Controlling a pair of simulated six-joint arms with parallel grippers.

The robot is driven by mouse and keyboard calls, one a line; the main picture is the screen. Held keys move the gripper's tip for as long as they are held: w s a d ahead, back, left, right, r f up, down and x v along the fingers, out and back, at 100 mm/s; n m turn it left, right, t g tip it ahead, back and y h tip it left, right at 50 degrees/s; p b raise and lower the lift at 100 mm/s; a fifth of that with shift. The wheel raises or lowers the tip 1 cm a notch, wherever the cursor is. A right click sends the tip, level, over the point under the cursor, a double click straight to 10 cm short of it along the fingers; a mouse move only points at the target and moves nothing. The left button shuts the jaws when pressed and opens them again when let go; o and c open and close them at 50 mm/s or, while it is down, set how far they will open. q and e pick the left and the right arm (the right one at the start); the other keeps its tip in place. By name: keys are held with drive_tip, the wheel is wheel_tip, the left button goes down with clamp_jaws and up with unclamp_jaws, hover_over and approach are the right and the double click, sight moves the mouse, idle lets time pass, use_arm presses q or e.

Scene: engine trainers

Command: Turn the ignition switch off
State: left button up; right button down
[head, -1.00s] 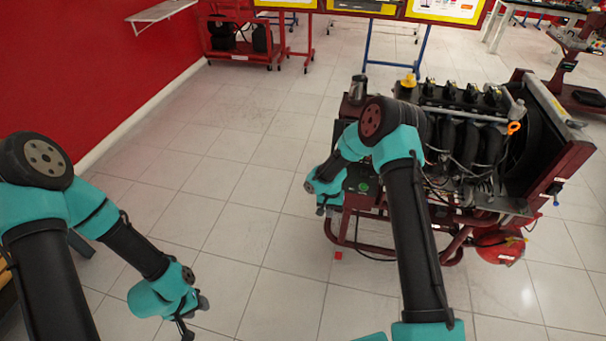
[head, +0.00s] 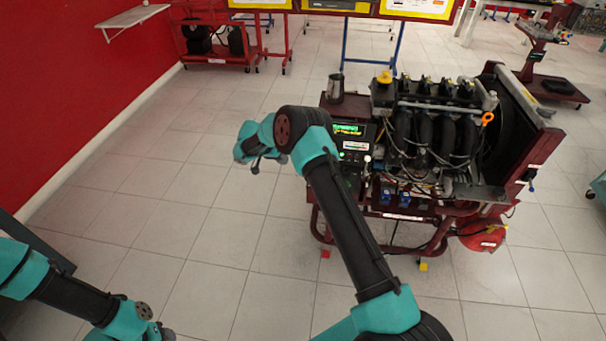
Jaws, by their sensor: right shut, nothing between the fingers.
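The engine trainer (head: 440,130) stands right of centre on a dark red frame. Its control panel (head: 352,140), with a lit green display, faces me on the left side of the engine. The ignition switch is too small to make out on the panel. My right gripper (head: 256,165) is shut and empty, out in the air to the left of the panel and apart from it. My left arm is low at the left, and its gripper (head: 163,336) is only partly in the frame at the bottom edge, so its fingers cannot be judged.
A metal cup (head: 335,86) stands at the trainer's back left corner. A red fire extinguisher (head: 482,236) is at its lower right. A red wheeled cart (head: 215,40) stands at the back left. The tiled floor left of the trainer is clear.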

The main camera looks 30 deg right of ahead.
drive_tip(key=shift+f, duration=0.1)
drive_tip(key=s+d+f, duration=0.4)
drive_tip(key=d+f, duration=0.4)
drive_tip(key=shift+s, duration=0.35)
idle(0.6)
